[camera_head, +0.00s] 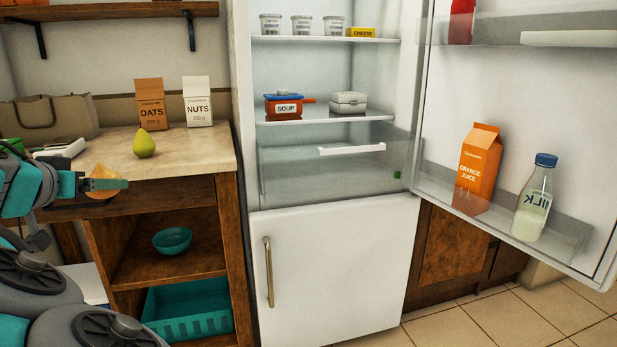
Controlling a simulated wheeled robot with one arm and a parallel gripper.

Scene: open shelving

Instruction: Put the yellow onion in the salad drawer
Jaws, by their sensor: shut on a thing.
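My gripper (106,184) is at the left, in front of the counter's edge, shut on the yellow onion (101,174). The onion is orange-brown and partly hidden by the gripper fingers. The salad drawer (295,172) is the clear bin with a white handle (351,149) at the bottom of the open fridge compartment. The drawer appears to be closed. A small green thing (397,174) shows at its right end. My gripper is well to the left of the fridge.
The fridge door (540,110) stands open to the right, holding orange juice (479,160) and milk (534,200). A soup pot (284,107) and a grey box (348,102) sit on the shelf above the drawer. A pear (144,144), oats (150,103) and nuts (197,102) stand on the counter (195,158).

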